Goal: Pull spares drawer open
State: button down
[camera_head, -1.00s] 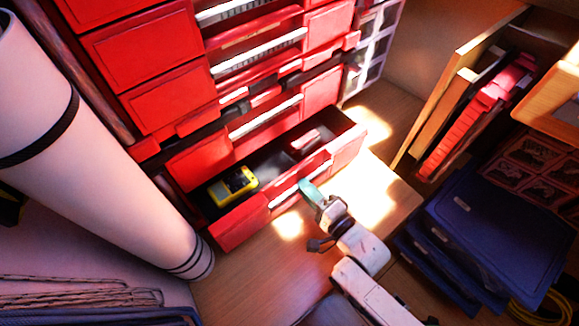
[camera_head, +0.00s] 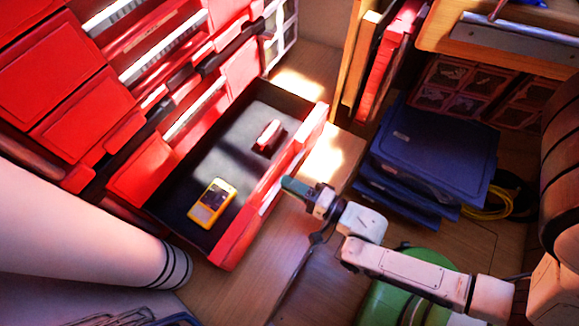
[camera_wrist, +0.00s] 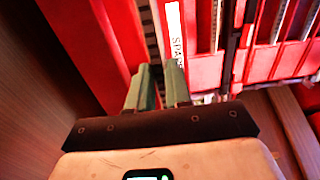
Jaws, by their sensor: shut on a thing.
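The spares drawer (camera_head: 285,172) is the lowest red drawer of the cabinet. It stands well out, with its dark inside showing. A yellow meter (camera_head: 212,203) and a small red item (camera_head: 268,136) lie in it. In the wrist view a white label (camera_wrist: 175,35) reading "SPA…" is on its red front. My gripper (camera_head: 292,187) is at the middle of the drawer front, and its greenish fingers (camera_wrist: 158,85) are shut on the drawer's front edge or handle. The exact grip is partly hidden by the fingers.
More red drawers (camera_head: 60,70) are shut above. Bare wooden floor (camera_head: 255,265) lies in front of the drawer.

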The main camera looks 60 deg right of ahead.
jog(key=c, duration=1.3)
grip_release()
jog(key=shift+d+r, duration=0.1)
jog(key=shift+r, duration=0.25)
jog(key=shift+c, duration=0.2)
jog(key=o, duration=0.3)
jog(key=shift+f, duration=0.2)
jog(key=s, duration=1.1)
jog(key=shift+w, duration=0.1)
